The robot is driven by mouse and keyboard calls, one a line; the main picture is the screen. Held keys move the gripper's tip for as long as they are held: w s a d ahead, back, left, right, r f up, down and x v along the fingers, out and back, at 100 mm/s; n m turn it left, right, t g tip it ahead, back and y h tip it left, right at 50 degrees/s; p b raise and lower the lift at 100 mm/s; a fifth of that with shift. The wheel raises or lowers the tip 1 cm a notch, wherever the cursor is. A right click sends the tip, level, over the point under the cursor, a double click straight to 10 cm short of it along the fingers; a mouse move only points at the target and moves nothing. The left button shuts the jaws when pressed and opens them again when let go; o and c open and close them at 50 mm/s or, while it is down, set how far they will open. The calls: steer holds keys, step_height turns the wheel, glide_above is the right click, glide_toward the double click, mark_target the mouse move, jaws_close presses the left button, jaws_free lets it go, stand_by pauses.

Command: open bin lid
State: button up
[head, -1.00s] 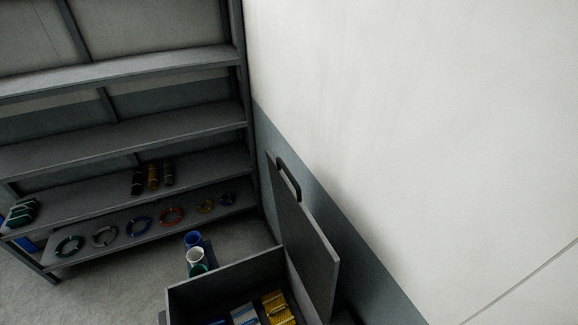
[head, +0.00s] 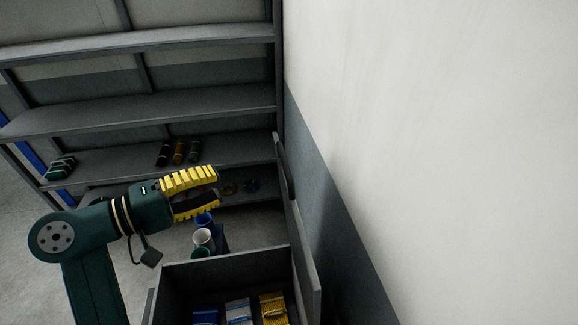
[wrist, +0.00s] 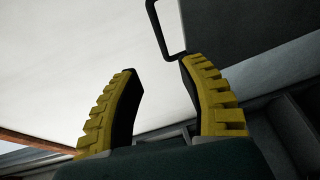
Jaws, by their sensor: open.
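The grey bin (head: 222,267) stands at the bottom of the head view, its top uncovered. Its lid (head: 306,262) stands raised, nearly upright, along the bin's right side by the wall. A dark handle (head: 286,184) is on the lid near its upper end; it also shows in the wrist view (wrist: 163,40), beyond my fingertips, with the dark lid panel to its right. My gripper (head: 217,189), with yellow ribbed fingers, is open and empty, above and behind the bin, left of the lid. In the wrist view (wrist: 160,68) nothing is between the fingers.
Blue, grey and yellow packs (head: 238,312) lie inside the bin. Blue, white and green cups or spools (head: 203,238) stand behind it. A grey shelf rack (head: 130,115) fills the back left, holding small goods. The pale wall (head: 440,130) closes off the right.

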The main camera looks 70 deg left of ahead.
mark_target(284, 160)
steer(key=p+x, duration=0.3)
steer(key=x, duration=1.3)
steer(key=shift+w, duration=0.15)
jaws_close()
